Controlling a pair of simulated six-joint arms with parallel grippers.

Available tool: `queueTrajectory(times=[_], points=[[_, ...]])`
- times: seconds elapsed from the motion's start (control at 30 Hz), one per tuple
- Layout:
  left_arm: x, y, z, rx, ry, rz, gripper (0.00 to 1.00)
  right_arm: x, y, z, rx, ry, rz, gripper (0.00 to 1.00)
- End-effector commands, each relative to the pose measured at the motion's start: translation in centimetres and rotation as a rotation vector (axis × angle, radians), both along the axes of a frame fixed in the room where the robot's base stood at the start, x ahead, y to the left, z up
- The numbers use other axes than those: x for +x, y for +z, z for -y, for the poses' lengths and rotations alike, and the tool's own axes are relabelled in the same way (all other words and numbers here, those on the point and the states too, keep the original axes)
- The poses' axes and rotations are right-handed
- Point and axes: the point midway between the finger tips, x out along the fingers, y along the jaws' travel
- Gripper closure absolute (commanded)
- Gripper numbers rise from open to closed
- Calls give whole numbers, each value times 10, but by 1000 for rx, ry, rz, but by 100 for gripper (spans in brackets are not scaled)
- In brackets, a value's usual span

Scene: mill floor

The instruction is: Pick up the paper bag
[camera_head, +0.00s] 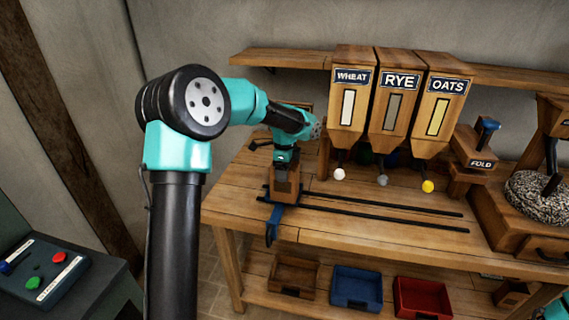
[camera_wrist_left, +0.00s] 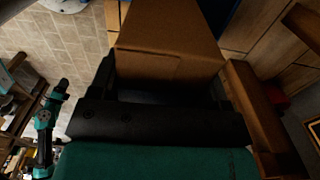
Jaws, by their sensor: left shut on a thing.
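The paper bag (camera_wrist_left: 168,42) is plain brown with a folded flap, and it fills the space between the jaws in the left wrist view. In the head view the bag (camera_head: 287,188) is a small brown shape at the left end of the bench, partly covered by my gripper. My left gripper (camera_head: 285,166) points down over it and is shut on it. The dark jaws also show in the left wrist view (camera_wrist_left: 165,85). I cannot tell whether the bag touches the surface below. My right gripper is out of view.
Black rails (camera_head: 370,213) run along the bench (camera_head: 350,238), with a blue lever (camera_head: 272,222) at their left end. WHEAT (camera_head: 351,100), RYE (camera_head: 396,100) and OATS (camera_head: 438,105) hoppers stand behind. A FOLD station (camera_head: 477,155) is right. Brown, blue (camera_head: 356,288) and red (camera_head: 422,297) bins sit below.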

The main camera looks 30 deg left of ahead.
Motion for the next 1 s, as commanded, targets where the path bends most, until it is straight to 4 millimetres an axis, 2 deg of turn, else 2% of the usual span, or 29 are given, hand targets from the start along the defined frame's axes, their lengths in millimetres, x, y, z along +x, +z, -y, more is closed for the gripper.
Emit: queueTrajectory(times=[0.2, 0.4, 0.6, 1.0], points=[[-42, 6, 25, 0, -3, 1, 84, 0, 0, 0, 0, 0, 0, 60], [-67, 8, 41, 1, -1, 2, 84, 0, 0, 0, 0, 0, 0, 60], [-77, 9, 47, 1, 0, 2, 84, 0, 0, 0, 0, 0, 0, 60], [-77, 9, 47, 1, 0, 2, 84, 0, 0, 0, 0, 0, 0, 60]])
